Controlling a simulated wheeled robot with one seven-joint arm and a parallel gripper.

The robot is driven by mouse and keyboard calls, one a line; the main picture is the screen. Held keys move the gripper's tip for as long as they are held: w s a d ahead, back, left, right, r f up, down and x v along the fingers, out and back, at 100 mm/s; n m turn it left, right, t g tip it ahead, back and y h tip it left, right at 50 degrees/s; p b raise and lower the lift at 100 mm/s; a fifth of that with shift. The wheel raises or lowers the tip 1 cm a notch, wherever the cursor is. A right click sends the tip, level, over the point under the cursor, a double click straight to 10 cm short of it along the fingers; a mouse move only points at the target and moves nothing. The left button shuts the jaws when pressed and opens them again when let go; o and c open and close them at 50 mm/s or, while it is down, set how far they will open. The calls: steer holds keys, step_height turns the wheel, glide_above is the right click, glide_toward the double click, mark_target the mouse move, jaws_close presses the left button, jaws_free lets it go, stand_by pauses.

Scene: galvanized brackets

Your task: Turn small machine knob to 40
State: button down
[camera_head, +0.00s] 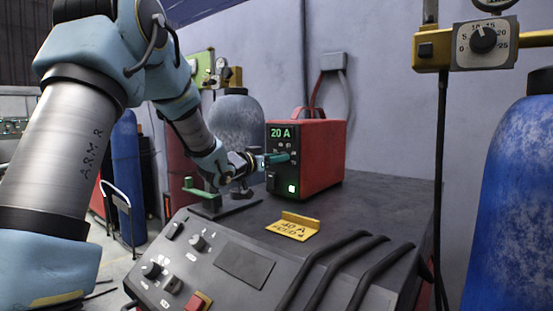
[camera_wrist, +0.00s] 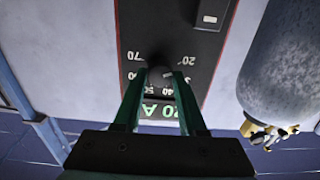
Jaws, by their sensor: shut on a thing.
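The small red machine (camera_head: 322,155) stands on the dark bench top, with a black front panel and a green display (camera_head: 281,132) reading 20 A. My gripper (camera_head: 284,157) reaches the panel from the left, and its green fingers hide the knob in the head view. In the wrist view, my gripper (camera_wrist: 157,78) has its two fingers on either side of the dark round knob (camera_wrist: 160,76), shut on it. The dial numbers appear upside down around it, with 70 at left and 20 at right. I cannot make out the knob's pointer.
A yellow card (camera_head: 293,226) marked 40 A lies on the bench top in front of the machine. A larger panel with knobs (camera_head: 151,270) and dark bars is nearer. A grey cylinder (camera_head: 237,125) stands behind my arm, and a blue cylinder (camera_head: 515,200) at right.

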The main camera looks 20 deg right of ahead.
steer(key=shift+f+b, duration=0.1)
steer(key=shift+b, duration=0.25)
steer(key=m+b, duration=0.8)
steer(key=b, duration=0.1)
steer(key=m+b, duration=0.9)
steer(key=b, duration=0.1)
steer(key=shift+s+d+f, duration=0.1)
steer(key=shift+s+f, duration=0.05)
steer(key=shift+m, duration=0.5)
steer(key=c, duration=0.5)
jaws_free()
steer(key=shift+b, duration=0.3)
